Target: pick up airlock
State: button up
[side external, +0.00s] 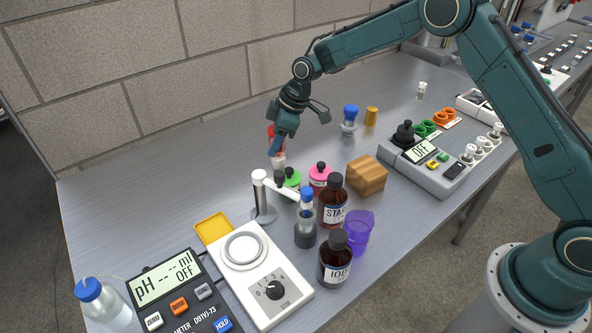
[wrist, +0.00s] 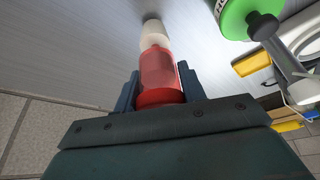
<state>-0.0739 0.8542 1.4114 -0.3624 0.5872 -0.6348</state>
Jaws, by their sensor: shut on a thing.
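The airlock (wrist: 158,72) is a red, partly see-through cylinder with a pale whitish end. In the wrist view it lies between the two fingers of my gripper (wrist: 160,88), its pale end pointing away from me. My gripper is shut on it. In the side external view, my gripper (side external: 276,146) is at the back of the table, with red of the airlock (side external: 271,131) showing above the fingers and its pale end below. The fingers hide its middle there. I cannot tell whether the pale end touches the table.
A green-capped bottle (side external: 291,180), a pink-capped bottle (side external: 319,174) and a white-armed stand (side external: 262,196) are close in front. A wooden block (side external: 366,175) and a blue-capped bottle (side external: 349,120) are to the right. The table (side external: 160,190) is clear at left.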

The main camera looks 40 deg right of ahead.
notch_tip(320, 180, up, 19)
dwell(0.5)
jog(key=shift+r, duration=0.1)
jog(key=shift+d, duration=0.1)
dwell(0.4)
